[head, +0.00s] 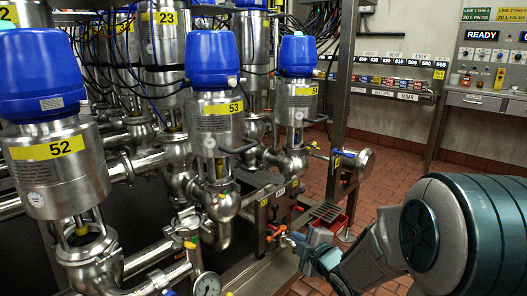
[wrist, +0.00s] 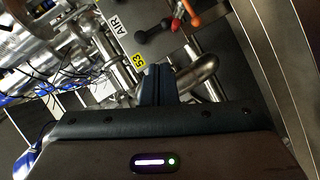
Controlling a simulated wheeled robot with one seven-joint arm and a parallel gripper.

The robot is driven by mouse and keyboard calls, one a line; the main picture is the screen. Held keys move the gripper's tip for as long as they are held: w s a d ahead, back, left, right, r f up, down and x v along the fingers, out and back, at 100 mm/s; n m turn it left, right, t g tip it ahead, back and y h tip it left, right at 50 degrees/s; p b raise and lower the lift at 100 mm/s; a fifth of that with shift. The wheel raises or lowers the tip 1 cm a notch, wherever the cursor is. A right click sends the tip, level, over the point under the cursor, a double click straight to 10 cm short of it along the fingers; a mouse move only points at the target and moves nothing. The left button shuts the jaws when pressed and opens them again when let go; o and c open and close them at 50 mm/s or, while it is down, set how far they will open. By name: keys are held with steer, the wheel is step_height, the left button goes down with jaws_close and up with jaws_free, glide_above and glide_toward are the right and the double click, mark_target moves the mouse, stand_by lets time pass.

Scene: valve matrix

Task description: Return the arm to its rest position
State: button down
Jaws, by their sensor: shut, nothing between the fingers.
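My arm (head: 440,235) reaches in from the right edge of the head view, low in the picture. My gripper (head: 298,240) is at its far end, beside the small valve panel with levers. In the wrist view my gripper (wrist: 157,72) shows with its two dark fingers together and nothing between them. An orange-handled lever (head: 276,233) is close to the fingertips in the head view; I cannot tell whether they touch. In the wrist view black, red and orange handles lie beyond the fingertips, with the black handle (wrist: 152,33) nearest.
Steel valves with blue caps, numbered 52 (head: 55,165), 53 (head: 216,125) and 54 (head: 297,95), stand at left and centre among pipes. A pressure gauge (head: 207,285) is at the bottom. A control cabinet (head: 487,100) stands at back right. Tiled floor (head: 400,165) is open between.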

steer(key=s+d+r+m+g+h+p, duration=0.25)
steer(key=s+r+m+p, duration=0.2)
steer(key=r+p, duration=0.4)
steer(key=s+d+r+m+g+h+p, duration=0.2)
steer(key=s+d+r+m+h+p, duration=0.25)
steer(key=r+p, duration=0.4)
steer(key=s+a+r+m+g+y+p, duration=0.1)
steer(key=s+a+r+m+g+p, duration=0.1)
steer(key=s+r+m+g+p, duration=0.4)
steer(key=s+r+m+p, duration=0.3)
steer(key=s+r+p, duration=0.4)
steer(key=s+r, duration=0.3)
steer(key=shift+s+r, duration=0.15)
steer(key=shift+s, duration=0.55)
